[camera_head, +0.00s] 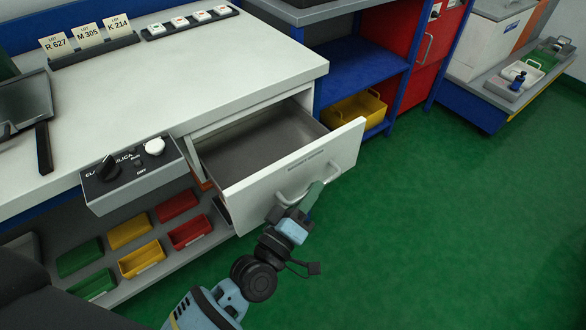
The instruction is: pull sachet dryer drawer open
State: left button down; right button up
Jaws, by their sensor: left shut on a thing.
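The sachet dryer drawer (272,187) is a white-fronted drawer under the white bench top, and it stands pulled out with its grey inside showing and no contents visible. Its front carries a pale bar handle (290,197). My left gripper (306,203) is at the drawer front, shut on the handle; its fingers hide part of the bar. My right gripper is not in view.
The white bench top (190,75) holds lot cards (88,37) and a black-edged screen. A control box (130,173) with knobs sits left of the drawer. Coloured bins (142,258) lie on a shelf below. Green floor (450,220) is clear to the right.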

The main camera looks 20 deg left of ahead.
pick_arm(q)
jog(key=shift+s+d, duration=0.6)
jog(key=shift+d, duration=0.15)
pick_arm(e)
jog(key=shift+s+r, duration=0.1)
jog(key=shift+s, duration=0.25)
pick_arm(q)
jog(key=c, duration=1.5)
grip_release()
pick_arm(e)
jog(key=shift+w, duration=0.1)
pick_arm(q)
jog(key=v, duration=0.7)
jog(key=shift+s+a+f, duration=0.15)
jog(key=shift+s+a, duration=0.05)
jog(key=shift+s, duration=0.15)
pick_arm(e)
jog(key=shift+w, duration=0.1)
